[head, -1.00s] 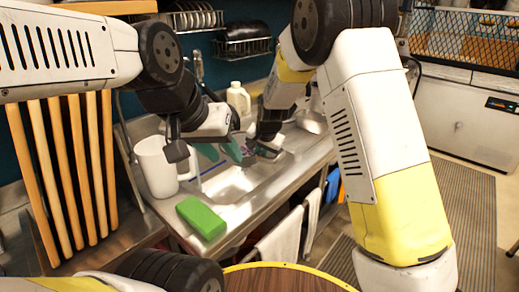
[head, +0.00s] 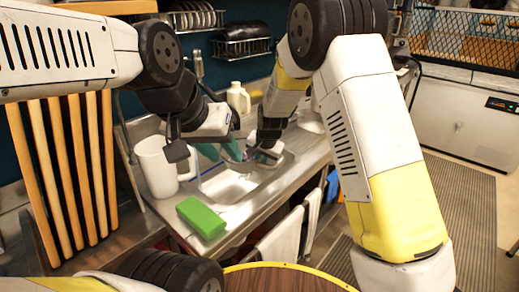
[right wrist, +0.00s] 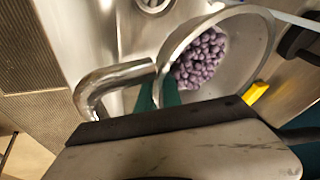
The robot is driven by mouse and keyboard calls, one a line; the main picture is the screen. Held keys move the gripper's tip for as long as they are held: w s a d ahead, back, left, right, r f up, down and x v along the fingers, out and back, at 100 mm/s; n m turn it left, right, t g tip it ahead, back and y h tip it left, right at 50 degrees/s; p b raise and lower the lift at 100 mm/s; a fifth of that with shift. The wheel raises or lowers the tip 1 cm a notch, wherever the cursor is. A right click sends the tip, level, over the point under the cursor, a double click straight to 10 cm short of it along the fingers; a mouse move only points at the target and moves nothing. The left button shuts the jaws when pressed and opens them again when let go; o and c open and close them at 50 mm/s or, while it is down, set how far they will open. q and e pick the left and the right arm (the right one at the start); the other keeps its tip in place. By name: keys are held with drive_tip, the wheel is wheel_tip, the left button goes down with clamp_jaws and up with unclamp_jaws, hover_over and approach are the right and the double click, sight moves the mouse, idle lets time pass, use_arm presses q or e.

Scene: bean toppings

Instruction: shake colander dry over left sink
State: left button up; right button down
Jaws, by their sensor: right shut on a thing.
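The metal colander (right wrist: 240,62) holds purple beans (right wrist: 200,60) and shows in the right wrist view. My right gripper (right wrist: 158,92) has its green fingers shut on the colander's rim. In the head view my right gripper (head: 268,152) is low over the back right of the sink (head: 232,188); the colander there is mostly hidden by the grippers. My left gripper (head: 220,151) is above the sink's back left, beside the right one, with its green fingers apart and nothing clearly seen between them.
A white pitcher (head: 157,167) stands left of the sink and a green sponge block (head: 201,216) lies at its front left. A white jug (head: 238,98) stands behind. In the right wrist view a bent chrome pipe (right wrist: 100,88) reaches close to the colander's rim. White towels (head: 282,238) hang in front.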

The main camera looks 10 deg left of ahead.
drive_tip(key=shift+r, duration=1.45)
